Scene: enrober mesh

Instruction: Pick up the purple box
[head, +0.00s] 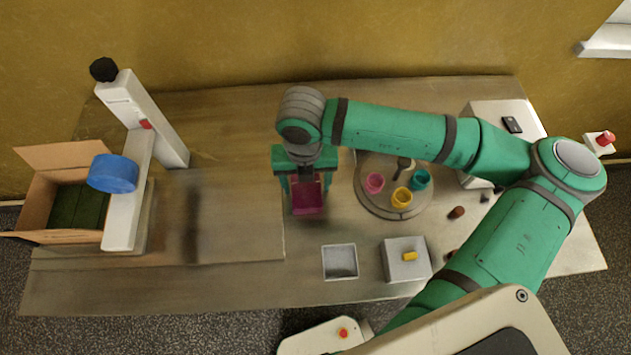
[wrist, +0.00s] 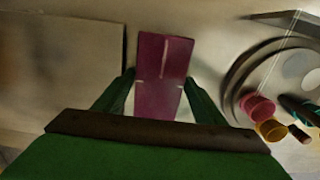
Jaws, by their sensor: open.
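The purple box (head: 308,196) stands on the table near its middle, below my gripper in the head view. In the wrist view the purple box (wrist: 160,78) is a long reddish-purple block lying between the two green fingers. My gripper (head: 305,190) points down over it, with one finger on each side. In the wrist view my gripper (wrist: 160,92) is open around the box's near part. Whether the fingers touch its sides I cannot tell. Part of the box is hidden by my gripper in the head view.
A round turntable (head: 372,205) with pink, yellow and teal cups is close on the right. A square metal tray (head: 340,262) and a grey block (head: 407,260) with a yellow piece sit in front. An open cardboard box (head: 60,157) is far left.

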